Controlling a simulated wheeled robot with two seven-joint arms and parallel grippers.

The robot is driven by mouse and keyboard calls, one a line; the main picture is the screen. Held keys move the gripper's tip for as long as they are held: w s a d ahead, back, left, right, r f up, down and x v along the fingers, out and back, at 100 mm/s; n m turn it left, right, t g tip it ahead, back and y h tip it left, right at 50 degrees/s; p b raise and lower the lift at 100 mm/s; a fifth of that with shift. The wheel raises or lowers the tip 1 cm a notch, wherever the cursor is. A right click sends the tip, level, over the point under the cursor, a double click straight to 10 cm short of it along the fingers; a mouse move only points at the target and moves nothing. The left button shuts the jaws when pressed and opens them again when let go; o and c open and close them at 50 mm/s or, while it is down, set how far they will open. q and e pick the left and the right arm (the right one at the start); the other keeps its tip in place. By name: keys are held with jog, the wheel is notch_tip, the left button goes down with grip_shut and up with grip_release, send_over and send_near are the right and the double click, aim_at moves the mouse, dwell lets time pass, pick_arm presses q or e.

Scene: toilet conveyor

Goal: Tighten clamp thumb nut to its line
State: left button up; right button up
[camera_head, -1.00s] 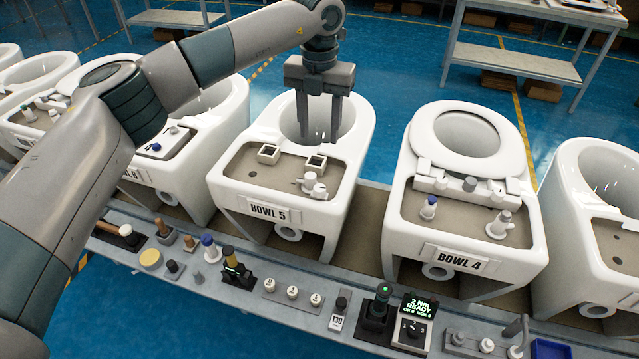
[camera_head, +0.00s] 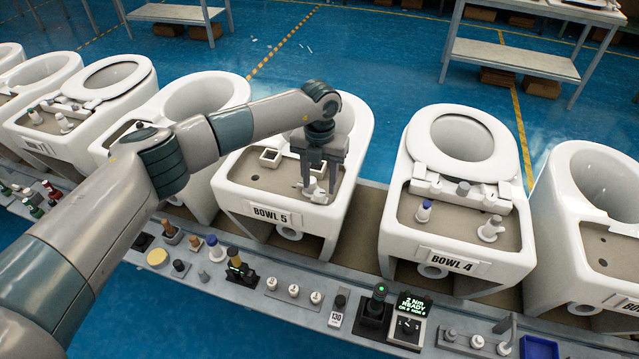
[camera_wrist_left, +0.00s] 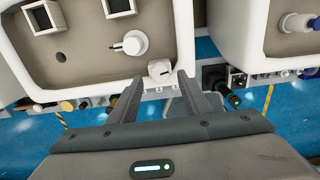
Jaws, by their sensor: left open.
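On the deck of the BOWL 5 toilet (camera_head: 242,172), a small group of white fittings (camera_head: 320,197) sits near the front right. In the left wrist view, a white knob with a dark mark on it (camera_wrist_left: 160,70) stands at the deck's front edge; it looks like the thumb nut. A rounder white fitting (camera_wrist_left: 135,42) with a short side stem is behind it. My left gripper (camera_head: 319,186) points down over these fittings. In the wrist view its open fingers (camera_wrist_left: 160,82) straddle the near side of the marked knob. I cannot tell whether they touch it. My right gripper is out of view.
Two square open sockets (camera_head: 270,157) sit on the same deck. The BOWL 4 toilet (camera_head: 405,235) with a seat stands to the right. A grey rail (camera_head: 285,318) in front holds several tools, a green-lit driver (camera_head: 377,300) and a display reading READY (camera_head: 411,304).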

aim_at(319, 193)
pick_arm(q)
jog(key=shift+f+p, duration=0.4)
jog(key=shift+f, duration=1.3)
jog(key=c, duration=1)
jog(key=shift+c, duration=0.2)
